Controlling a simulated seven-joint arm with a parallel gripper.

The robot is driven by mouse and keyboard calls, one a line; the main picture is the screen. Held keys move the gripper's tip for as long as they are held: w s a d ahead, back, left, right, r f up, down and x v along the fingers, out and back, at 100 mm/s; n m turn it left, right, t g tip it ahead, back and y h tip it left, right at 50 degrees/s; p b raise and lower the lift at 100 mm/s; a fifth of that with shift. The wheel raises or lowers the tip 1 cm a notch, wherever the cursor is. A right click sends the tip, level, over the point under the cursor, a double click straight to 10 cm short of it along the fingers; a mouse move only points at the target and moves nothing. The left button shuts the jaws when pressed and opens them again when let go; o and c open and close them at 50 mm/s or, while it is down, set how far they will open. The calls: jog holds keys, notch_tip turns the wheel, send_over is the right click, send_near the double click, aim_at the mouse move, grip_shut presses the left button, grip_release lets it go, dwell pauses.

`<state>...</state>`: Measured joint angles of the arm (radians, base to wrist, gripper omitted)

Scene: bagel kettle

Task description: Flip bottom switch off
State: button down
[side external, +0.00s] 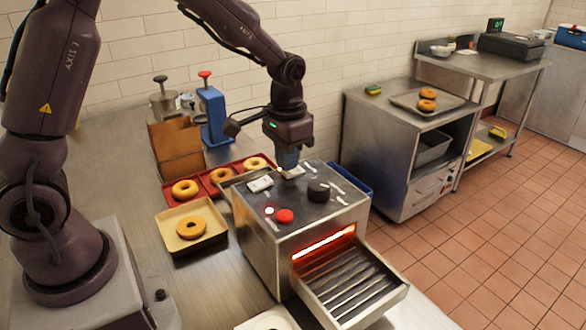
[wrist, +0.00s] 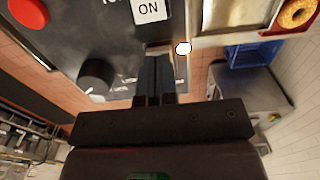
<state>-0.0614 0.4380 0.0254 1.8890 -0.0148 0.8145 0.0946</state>
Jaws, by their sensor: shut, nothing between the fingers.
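The conveyor toaster (side external: 262,245) stands on the counter with switches on its dark top panel. A white switch (side external: 260,184) marked ON also shows in the wrist view (wrist: 149,10), at the top edge. A second pale switch (side external: 294,172) sits right at my fingertips and is mostly hidden by them; its position cannot be read. A small white light (wrist: 183,48) glows beside it. My gripper (side external: 287,168) is shut and empty, pointing down at the panel; its fingers (wrist: 157,60) reach the second switch in the wrist view, but contact is unclear.
A black knob (side external: 318,190) and red button (side external: 285,215) are on the same panel. The toaster's slot glows red above a sloped metal rack (side external: 352,282). Red trays with bagels (side external: 186,189) and a tan tray (side external: 178,228) stand at the left.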

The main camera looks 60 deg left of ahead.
aim_at(280, 179)
jog(key=shift+f, duration=0.55)
jog(key=shift+r, duration=3.55)
jog(key=shift+s+f, duration=0.2)
jog(key=shift+s+d+f, duration=0.1)
jog(key=shift+s+f, duration=0.1)
jog(key=shift+s, duration=0.55)
jog(key=s+d+r+t, duration=0.1)
jog(key=s+r+t, duration=0.1)
jog(key=s+r, duration=0.3)
jog(key=s+d+r+t, duration=0.2)
jog(key=s+r, duration=0.3)
jog(key=s, duration=0.7)
jog(key=shift+s+r+t, duration=0.15)
jog(key=shift+r+t, duration=0.15)
jog(key=shift+t, duration=0.5)
